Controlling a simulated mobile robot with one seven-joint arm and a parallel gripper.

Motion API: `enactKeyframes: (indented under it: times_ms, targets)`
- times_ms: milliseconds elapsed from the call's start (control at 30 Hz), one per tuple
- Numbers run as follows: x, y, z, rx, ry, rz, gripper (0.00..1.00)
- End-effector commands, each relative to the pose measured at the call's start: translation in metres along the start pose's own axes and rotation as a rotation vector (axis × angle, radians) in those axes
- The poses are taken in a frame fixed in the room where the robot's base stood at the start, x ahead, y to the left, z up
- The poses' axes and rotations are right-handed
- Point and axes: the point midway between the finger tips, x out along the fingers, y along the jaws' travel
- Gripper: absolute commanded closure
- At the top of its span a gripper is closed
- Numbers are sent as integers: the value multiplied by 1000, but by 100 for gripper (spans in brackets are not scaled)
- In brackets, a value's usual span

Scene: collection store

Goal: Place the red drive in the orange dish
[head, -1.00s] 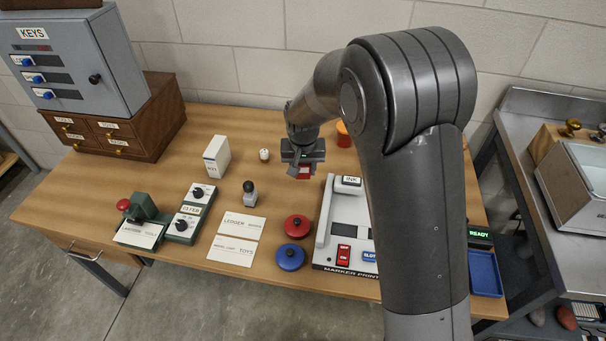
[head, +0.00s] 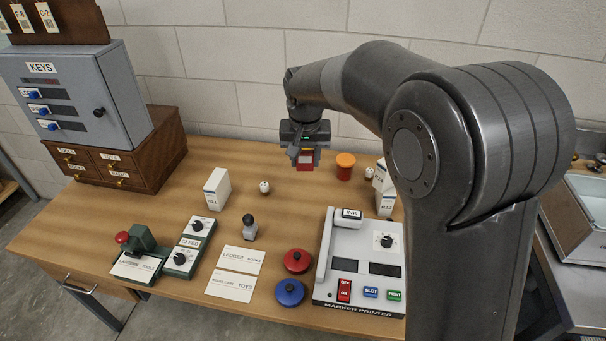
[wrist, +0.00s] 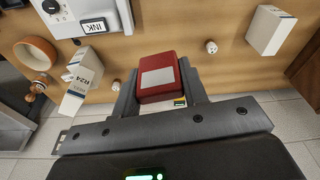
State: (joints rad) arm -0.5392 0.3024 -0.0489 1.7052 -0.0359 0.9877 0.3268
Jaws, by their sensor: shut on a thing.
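My gripper (head: 304,152) is shut on the red drive (head: 305,162), holding it in the air above the back of the table. In the wrist view the drive (wrist: 180,64) is a red block with a pale label, between both fingers. A round, hollow, tan-orange dish (wrist: 37,46) is at the upper left of the wrist view, apart from the drive; it looks like the orange dish. It does not show in the head view, where my arm covers that area.
An orange-topped pot (head: 345,168) stands right of my gripper. White boxes (head: 385,202) stand by the marker printer (head: 328,284); another box (head: 217,190) stands left. Red (head: 297,260) and blue (head: 289,292) round pieces lie in front. Table below the gripper is clear.

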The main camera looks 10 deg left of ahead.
Motion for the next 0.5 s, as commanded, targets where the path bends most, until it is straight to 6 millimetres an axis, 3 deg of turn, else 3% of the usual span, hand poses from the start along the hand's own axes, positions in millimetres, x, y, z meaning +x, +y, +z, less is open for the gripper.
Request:
enactKeyframes:
  times_ms: [267, 367, 500]
  targets:
    - [7, 65, -22, 159, -4, 26, 83]
    - [8, 99, -32, 242, -4, 38, 83]
    - [10, 162, -42, 389, -6, 61, 83]
